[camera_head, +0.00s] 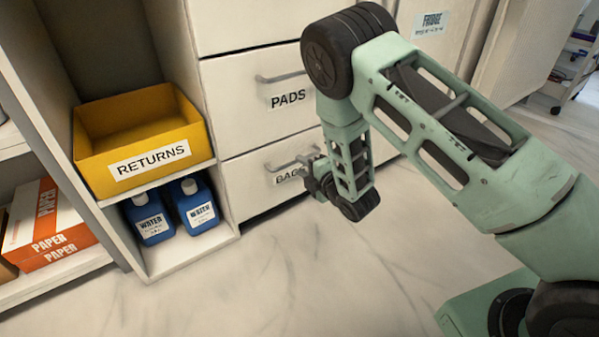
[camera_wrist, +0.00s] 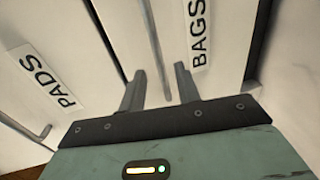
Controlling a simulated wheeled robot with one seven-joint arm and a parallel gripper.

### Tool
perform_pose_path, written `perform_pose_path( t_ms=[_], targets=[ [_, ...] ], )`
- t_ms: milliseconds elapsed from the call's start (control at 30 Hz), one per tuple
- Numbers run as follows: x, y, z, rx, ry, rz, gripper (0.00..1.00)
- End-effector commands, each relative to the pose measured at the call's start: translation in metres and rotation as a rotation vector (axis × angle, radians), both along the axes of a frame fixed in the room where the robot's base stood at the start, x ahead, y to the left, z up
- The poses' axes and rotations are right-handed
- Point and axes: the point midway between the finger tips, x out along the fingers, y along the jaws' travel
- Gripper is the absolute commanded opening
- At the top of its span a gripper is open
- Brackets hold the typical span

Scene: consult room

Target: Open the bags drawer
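The bags drawer (camera_head: 245,187) is the lower white drawer front, and it looks shut, flush with the drawer above. Its BAGS label (camera_head: 288,176) is partly hidden by my gripper in the head view; the label also shows in the wrist view (camera_wrist: 199,35). The grey bar handle (camera_head: 285,163) runs above the label. My gripper (camera_head: 311,170) is at the right part of this handle. In the wrist view my gripper (camera_wrist: 159,88) has its two fingers apart, with the handle (camera_wrist: 151,40) between them. Contact with the handle cannot be told.
The pads drawer (camera_head: 233,110) is directly above, shut, with its own bar handle (camera_head: 283,77). At left, a yellow returns bin (camera_head: 95,150) sits over two blue water bottles (camera_head: 152,219). The pale marble floor (camera_head: 270,275) before the drawers is clear.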

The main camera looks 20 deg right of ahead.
Motion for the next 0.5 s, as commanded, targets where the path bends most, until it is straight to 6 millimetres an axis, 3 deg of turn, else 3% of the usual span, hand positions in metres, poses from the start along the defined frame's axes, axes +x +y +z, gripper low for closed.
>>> perform_pose_path(
  t_ms=[200,500],
  targets=[
    [0.019,0.006,-0.006,0.000,0.000,0.000,0.33],
    [0.022,0.007,-0.005,0.000,0.001,0.000,0.33]
  ],
)
